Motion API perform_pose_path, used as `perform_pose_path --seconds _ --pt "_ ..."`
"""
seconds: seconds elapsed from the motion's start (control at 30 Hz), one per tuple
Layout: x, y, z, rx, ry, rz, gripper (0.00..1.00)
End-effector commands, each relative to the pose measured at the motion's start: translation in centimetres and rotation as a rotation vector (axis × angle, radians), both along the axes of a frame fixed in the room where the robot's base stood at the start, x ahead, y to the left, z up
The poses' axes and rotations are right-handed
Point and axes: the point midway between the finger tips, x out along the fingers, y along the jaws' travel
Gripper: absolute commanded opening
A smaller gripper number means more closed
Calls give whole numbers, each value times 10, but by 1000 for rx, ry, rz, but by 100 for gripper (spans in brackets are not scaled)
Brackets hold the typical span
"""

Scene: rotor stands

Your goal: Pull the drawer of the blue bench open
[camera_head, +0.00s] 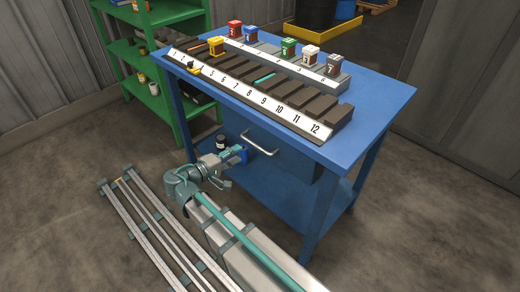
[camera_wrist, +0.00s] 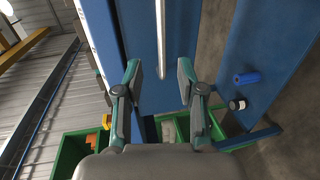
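The blue bench (camera_head: 377,112) stands in the middle of the head view. Its drawer (camera_head: 285,158) hangs under the top and looks shut. A silver bar handle (camera_head: 262,143) is on the drawer front. My gripper (camera_head: 235,153) is low in front of the bench, left of and slightly below the handle in the head view. In the wrist view my gripper (camera_wrist: 160,80) is open, with its two fingers apart. The handle (camera_wrist: 161,38) runs lengthwise ahead of the gap between the fingers, against the blue drawer front (camera_wrist: 185,30). I see no contact between fingers and handle.
A numbered rack (camera_head: 250,90) with coloured blocks sits on the bench top. A dark jar (camera_head: 221,141) and a blue cylinder (camera_wrist: 247,78) are on the lower shelf (camera_wrist: 262,50). A green shelf (camera_head: 165,112) stands at left. Floor rails (camera_head: 150,225) run in front.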

Motion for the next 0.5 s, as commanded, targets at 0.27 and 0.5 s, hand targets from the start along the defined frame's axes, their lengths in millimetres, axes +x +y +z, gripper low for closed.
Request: perform_pose_path --seconds 0.27,0.5 --pt "28 -26 -9 2 3 -4 39" --pt "56 -53 -17 4 3 -3 39"
